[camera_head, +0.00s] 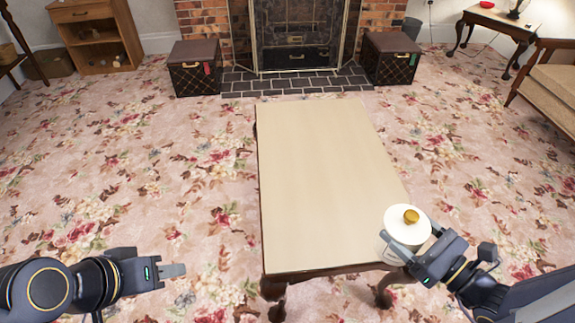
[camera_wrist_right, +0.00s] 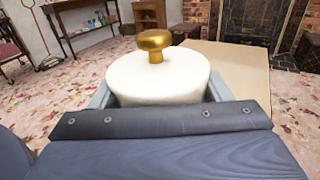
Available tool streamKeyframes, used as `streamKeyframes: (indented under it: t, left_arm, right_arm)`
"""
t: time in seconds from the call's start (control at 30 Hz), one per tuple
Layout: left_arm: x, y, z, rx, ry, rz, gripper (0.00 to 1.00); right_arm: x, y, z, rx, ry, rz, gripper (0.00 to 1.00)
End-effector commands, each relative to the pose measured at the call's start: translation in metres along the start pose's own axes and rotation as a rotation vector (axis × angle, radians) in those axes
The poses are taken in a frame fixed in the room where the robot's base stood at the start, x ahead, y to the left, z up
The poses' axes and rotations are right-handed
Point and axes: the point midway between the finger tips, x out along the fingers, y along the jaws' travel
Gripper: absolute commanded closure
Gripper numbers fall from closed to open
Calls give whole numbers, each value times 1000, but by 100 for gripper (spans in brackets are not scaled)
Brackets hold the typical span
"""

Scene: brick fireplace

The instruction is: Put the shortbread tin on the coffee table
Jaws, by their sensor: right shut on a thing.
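The shortbread tin (camera_head: 401,229) is a white round tin with a gold knob on its lid. It is upright at the near right corner of the coffee table in the head view. My right gripper (camera_head: 407,248) is shut on its sides. In the right wrist view the tin (camera_wrist_right: 158,78) sits between the two fingers, its lower part hidden by my gripper. I cannot tell whether its base touches the table. The coffee table (camera_head: 320,170) has a pale, bare top and dark carved legs. My left gripper (camera_head: 173,270) is empty, left of the table, above the carpet.
The rest of the tabletop is clear. Floral carpet (camera_head: 130,170) lies open around the table. Beyond are a brick hearth (camera_head: 295,82), two dark chests (camera_head: 194,68) (camera_head: 391,58), a wooden cabinet (camera_head: 97,38), and an armchair (camera_head: 553,85) at the right.

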Motion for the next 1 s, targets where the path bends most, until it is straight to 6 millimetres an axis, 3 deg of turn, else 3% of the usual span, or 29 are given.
streamKeyframes:
  t: [0.27, 0.47, 0.7, 0.83, 1.0]
  left_arm:
    - [2, -1, 1, 0, -1, 0, 64]
    - [14, -6, 7, 0, -1, 0, 64]
    - [31, -14, 16, 0, 0, 0, 64]
    - [42, -19, 21, 0, -1, 0, 64]
    - [47, -21, 24, 0, 0, 0, 64]
  right_arm:
    - [-2, -7, -2, -2, 0, -22, 54]
    - [21, -33, -21, -3, -2, -16, 54]
    - [58, -76, -49, 0, -2, -18, 54]
    - [70, -91, -74, 2, -1, -20, 54]
    - [80, -102, -88, 0, 0, -20, 54]
